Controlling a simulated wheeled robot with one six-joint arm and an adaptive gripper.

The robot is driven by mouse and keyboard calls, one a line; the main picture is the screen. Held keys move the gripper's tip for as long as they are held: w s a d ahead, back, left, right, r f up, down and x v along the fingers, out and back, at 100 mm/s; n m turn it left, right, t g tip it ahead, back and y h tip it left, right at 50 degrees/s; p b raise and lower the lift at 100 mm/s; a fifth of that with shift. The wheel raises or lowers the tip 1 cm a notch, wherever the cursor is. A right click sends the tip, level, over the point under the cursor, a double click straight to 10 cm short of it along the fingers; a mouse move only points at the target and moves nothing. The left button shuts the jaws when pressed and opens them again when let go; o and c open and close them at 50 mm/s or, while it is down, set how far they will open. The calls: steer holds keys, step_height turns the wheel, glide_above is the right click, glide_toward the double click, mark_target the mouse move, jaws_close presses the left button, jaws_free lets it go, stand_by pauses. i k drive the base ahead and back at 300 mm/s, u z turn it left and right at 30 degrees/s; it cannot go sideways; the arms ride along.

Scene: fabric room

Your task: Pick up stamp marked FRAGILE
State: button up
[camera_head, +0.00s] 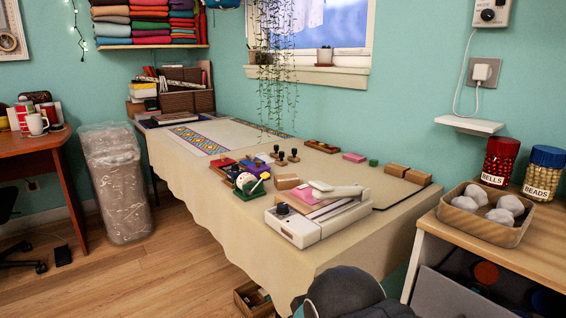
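No readable FRAGILE marking shows in the head view. Several small dark-handled stamps (281,160) stand on the cloth-covered table (235,215), near its middle. Wooden blocks (395,170) lie toward the table's back right, and another block (286,181) lies closer to the front; I cannot tell whether any is a stamp or what they bear. My gripper is not visible. A dark rounded part at the bottom edge seems to be my own arm, in front of the table's near right corner.
A white press-like device (318,217) stands at the table's front edge. A pink pad (354,157) and a green piece (373,163) lie behind it. A side table at right holds a tray (487,226) and jars (500,162). A wooden box (252,298) sits on the floor.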

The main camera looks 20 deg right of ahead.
mark_target(292, 158)
steer(key=k, duration=0.35)
steer(key=u, duration=1.45)
steer(key=i, duration=5)
steer(key=z, duration=4.15)
steer(key=i, duration=1.45)
steer(key=z, duration=0.1)
